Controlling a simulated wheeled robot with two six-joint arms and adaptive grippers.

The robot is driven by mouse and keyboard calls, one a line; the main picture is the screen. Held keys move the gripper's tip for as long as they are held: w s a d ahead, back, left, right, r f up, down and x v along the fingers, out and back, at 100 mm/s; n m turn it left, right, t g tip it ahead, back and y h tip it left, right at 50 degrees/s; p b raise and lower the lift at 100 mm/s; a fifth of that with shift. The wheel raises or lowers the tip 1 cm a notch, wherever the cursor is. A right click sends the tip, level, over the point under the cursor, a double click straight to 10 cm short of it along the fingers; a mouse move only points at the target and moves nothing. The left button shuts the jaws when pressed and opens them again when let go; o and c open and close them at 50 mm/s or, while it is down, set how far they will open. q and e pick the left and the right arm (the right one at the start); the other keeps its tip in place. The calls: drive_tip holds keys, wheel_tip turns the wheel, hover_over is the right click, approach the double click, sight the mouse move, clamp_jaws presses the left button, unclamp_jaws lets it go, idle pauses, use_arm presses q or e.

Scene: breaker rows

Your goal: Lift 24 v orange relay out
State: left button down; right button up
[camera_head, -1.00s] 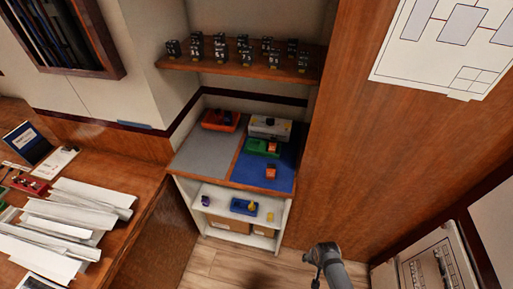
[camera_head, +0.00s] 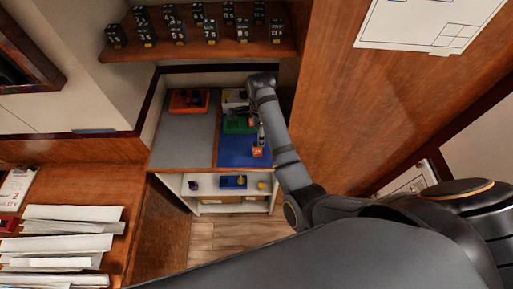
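An orange relay block (camera_head: 257,152) sits on the blue mat (camera_head: 235,158) near its front right; its marking is too small to read. A green base (camera_head: 236,124) stands behind it, partly covered by my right arm; the orange block seen on this base earlier is not visible. My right arm comes in from the right, and its gripper (camera_head: 261,135) points down just behind and above the front orange block. I cannot tell whether it touches the block or whether its fingers are open. My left gripper is not in view.
An orange tray (camera_head: 187,103) sits on the grey mat (camera_head: 182,142). A grey box (camera_head: 232,98) is at the back, partly hidden. A shelf (camera_head: 185,48) with several black breakers hangs above. Below is a blue tray (camera_head: 232,182). A wood panel (camera_head: 335,110) stands right.

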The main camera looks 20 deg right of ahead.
sight(260, 149)
wheel_tip(260, 149, down, 4)
drive_tip(key=shift+f+p, duration=0.15)
drive_tip(key=shift+p, duration=0.35)
drive_tip(key=shift+f, duration=0.4)
drive_tip(key=shift+s+f, duration=0.1)
drive_tip(key=shift+f, duration=0.1)
wheel_tip(260, 149, down, 4)
drive_tip(key=shift+s+p, duration=0.1)
drive_tip(key=shift+p, duration=0.8)
drive_tip(key=shift+f, duration=0.45)
clamp_jaws()
drive_tip(key=shift+r, duration=0.2)
